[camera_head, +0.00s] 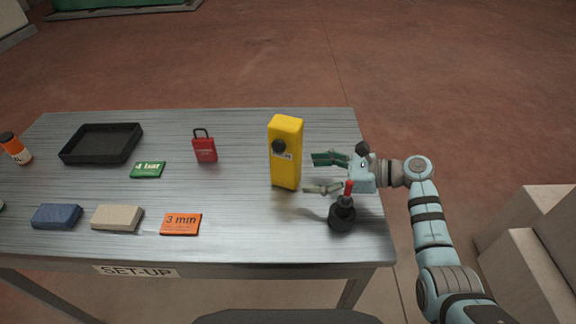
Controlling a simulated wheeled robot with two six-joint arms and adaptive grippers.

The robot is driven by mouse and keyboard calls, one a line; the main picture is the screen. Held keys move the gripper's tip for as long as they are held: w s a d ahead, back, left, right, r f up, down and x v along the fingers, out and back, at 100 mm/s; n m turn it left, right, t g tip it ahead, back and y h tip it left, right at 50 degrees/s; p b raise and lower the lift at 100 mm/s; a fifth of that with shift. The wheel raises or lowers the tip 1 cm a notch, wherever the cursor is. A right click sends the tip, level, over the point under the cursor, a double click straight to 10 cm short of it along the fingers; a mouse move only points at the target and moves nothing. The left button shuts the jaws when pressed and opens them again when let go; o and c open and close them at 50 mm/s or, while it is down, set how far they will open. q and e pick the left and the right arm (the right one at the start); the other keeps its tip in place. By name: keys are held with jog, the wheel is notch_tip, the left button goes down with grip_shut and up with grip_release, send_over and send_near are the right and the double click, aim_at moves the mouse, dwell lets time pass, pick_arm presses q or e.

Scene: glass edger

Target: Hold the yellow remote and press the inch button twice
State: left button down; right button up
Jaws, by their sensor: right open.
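The yellow remote (287,159) stands upright on the metal table, right of the middle. It has a black round button (278,146) high on its front, with a small pale label (282,156) just under it, too small to read. My right gripper (317,174) reaches in from the right with its fingers spread, just right of the remote. The fingers point at the remote and nothing is between them; I cannot tell whether a fingertip touches it. My left gripper is not in view.
A black pot with a red stick (342,215) stands close below my right gripper. A red padlock (205,148), black tray (101,144), green card (148,170), orange 3 mm card (181,224), beige block (117,218) and blue block (57,216) lie leftward. Bare table (240,215) lies before the remote.

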aim_at(300, 173)
jog(key=b+x, duration=0.1)
jog(key=x, duration=0.5)
jog(key=shift+w+a+f, duration=0.15)
jog(key=shift+a+f, duration=0.05)
jog(key=shift+a, duration=0.1)
jog(key=c, duration=1.1)
dwell(0.4)
